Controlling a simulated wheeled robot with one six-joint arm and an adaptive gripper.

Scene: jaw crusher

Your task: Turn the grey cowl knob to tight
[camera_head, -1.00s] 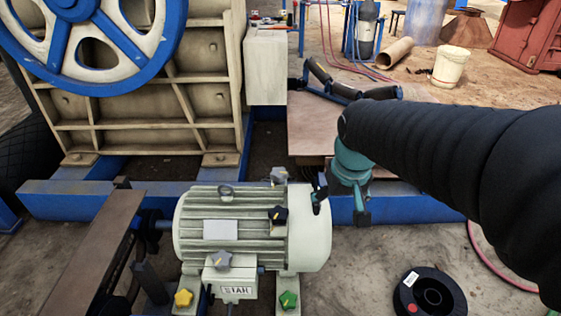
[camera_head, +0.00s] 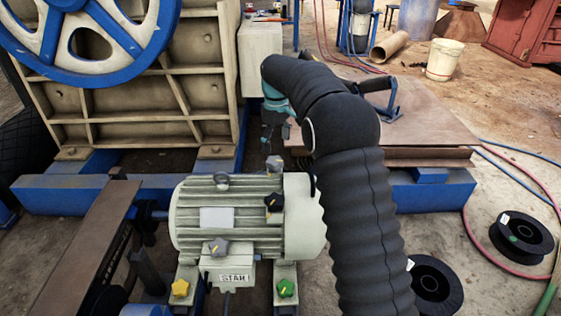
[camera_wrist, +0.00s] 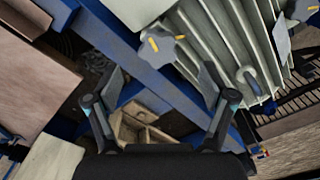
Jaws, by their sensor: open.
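The grey cowl knob (camera_head: 274,162) stands at the far side of the motor, where the finned body meets the smooth pale cowl (camera_head: 305,222). In the wrist view a grey knob (camera_wrist: 163,43) with a yellow mark shows beside the fins, ahead of my fingertips. My gripper (camera_head: 274,132) hangs just beyond the knob in the head view, partly hidden by my arm. In the wrist view my gripper (camera_wrist: 165,88) is open, its fingers apart and empty. The knob is outside the jaws. A tight marking is not readable.
A black knob (camera_head: 273,201) sits near the grey one, and an eyebolt (camera_head: 221,180) stands on the motor (camera_head: 205,232). Another grey knob (camera_head: 218,246) is on the terminal box. Yellow (camera_head: 180,288) and green (camera_head: 286,288) knobs are at the feet. Blue beams run behind.

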